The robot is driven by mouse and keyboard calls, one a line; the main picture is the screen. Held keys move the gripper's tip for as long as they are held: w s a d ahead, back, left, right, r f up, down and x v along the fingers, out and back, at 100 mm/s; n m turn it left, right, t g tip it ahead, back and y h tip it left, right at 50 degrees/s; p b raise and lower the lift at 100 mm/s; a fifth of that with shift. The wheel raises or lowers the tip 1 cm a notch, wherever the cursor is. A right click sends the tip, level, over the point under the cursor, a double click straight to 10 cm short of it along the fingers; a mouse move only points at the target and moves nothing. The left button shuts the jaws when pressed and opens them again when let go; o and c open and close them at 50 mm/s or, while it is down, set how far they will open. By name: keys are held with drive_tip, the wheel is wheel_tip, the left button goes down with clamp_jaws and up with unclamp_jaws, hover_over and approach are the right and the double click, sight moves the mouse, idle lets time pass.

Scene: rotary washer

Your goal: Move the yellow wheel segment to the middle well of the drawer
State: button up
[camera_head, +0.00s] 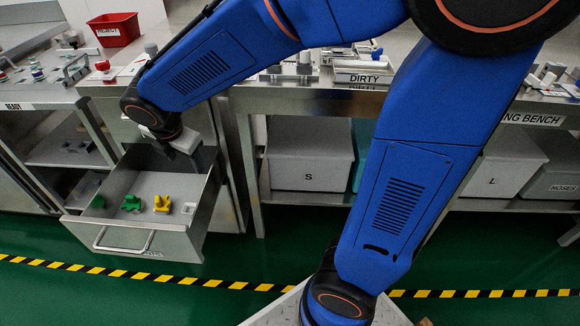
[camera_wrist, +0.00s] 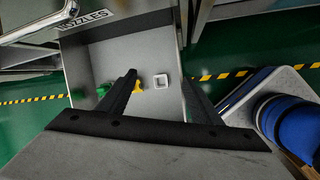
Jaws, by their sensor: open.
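The yellow wheel segment (camera_head: 162,203) lies on the floor of the open metal drawer (camera_head: 112,236), right of a green piece (camera_head: 131,203). In the wrist view, the yellow piece (camera_wrist: 138,84) is partly hidden behind my left finger. A small white square frame (camera_wrist: 161,81) lies beside it on the drawer floor and shows between my fingers. My gripper (camera_wrist: 160,77) is open and empty, above the drawer. In the head view, it hangs over the back right of the drawer, apart from the yellow segment. Separate wells are not clearly visible.
The drawer's walls and front handle (camera_head: 123,244) surround the pieces. A red bin (camera_head: 114,29) stands on the bench behind. A grey box marked S (camera_head: 309,178) sits on the shelf to the right.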

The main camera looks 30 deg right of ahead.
drive_tip(key=s+d+r+m, duration=0.2)
drive_tip(key=s+d+m, duration=0.3)
drive_tip(key=d+m, duration=0.1)
drive_tip(key=s+d+r+m, duration=0.3)
drive_tip(key=s+d+m, duration=0.15)
drive_tip(key=d, duration=0.25)
drive_tip(key=s+d+m+y, duration=0.1)
drive_tip(key=s+d+m, duration=0.5)
drive_tip(key=s+m, duration=0.7)
drive_tip(key=shift+f+m+t, duration=0.15)
drive_tip(key=shift+m+t, duration=0.25)
drive_tip(key=shift+m, duration=0.25)
drive_tip(key=shift+c, duration=0.7)
